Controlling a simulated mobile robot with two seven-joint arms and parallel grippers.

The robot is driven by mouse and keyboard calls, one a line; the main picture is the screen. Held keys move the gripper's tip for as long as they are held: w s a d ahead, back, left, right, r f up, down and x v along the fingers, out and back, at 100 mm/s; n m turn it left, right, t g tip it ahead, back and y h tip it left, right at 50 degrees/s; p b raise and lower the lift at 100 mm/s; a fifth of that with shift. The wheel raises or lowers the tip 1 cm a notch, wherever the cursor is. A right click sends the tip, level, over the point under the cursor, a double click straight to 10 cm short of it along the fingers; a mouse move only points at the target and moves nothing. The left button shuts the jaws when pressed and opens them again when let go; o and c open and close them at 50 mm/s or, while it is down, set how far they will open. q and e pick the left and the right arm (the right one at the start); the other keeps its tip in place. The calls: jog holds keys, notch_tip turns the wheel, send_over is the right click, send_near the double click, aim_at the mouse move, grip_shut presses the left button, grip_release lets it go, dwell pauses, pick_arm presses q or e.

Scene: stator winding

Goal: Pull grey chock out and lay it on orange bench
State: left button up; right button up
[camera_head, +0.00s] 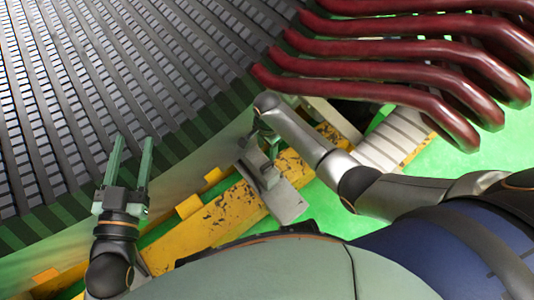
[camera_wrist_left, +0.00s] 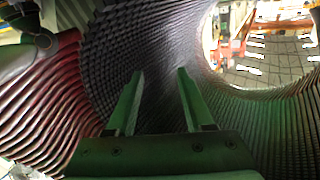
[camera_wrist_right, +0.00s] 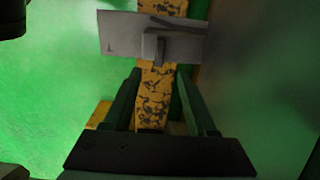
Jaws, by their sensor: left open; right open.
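The grey chock (camera_head: 288,203) is a flat grey plate with a raised handle block. It lies across the worn yellow-orange bench (camera_head: 228,212), beside the stator's lower rim. In the right wrist view the chock (camera_wrist_right: 120,32) crosses the bench beam (camera_wrist_right: 154,98), just beyond my right gripper (camera_wrist_right: 158,72), which is open and empty, its fingers pointing towards the handle. In the head view the right gripper is mostly hidden by its own arm. My left gripper (camera_head: 132,142) is open and empty in front of the stator's slotted inner wall; it also shows in the left wrist view (camera_wrist_left: 160,73).
The stator wall (camera_head: 110,80) fills the upper left. Several dark red coils (camera_head: 400,55) hang at the upper right, above my right arm. Green floor (camera_head: 330,212) lies beside the bench. A grey wall stands close on the right in the right wrist view.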

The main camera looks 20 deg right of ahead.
aim_at(267, 165)
pick_arm(q)
jog(key=shift+r, duration=0.1)
pick_arm(e)
jog(key=shift+w, duration=0.1)
notch_tip(267, 165, down, 3)
jog(key=shift+d+r+b, duration=0.1)
jog(key=shift+r+b, duration=0.1)
jog(key=shift+b, duration=0.55)
notch_tip(267, 165, down, 3)
jog(key=shift+r+b, duration=0.1)
jog(key=shift+b, duration=0.7)
notch_tip(267, 165, down, 3)
jog(key=shift+f+b, duration=0.1)
jog(key=shift+b, duration=0.95)
notch_tip(267, 165, down, 3)
jog(key=shift+f+b, duration=0.1)
jog(key=shift+b, duration=1)
pick_arm(q)
jog(key=s+d+r+m+t+h, duration=0.1)
jog(key=s+r+m+t+h, duration=0.1)
jog(key=r+h, duration=0.3)
jog(key=s+d+r+m+t+h, duration=0.1)
jog(key=s+r+m+t+h, duration=0.1)
jog(key=s+r+m+h, duration=0.3)
notch_tip(267, 165, up, 3)
jog(key=shift+r, duration=0.1)
pick_arm(e)
jog(key=shift+f, duration=0.35)
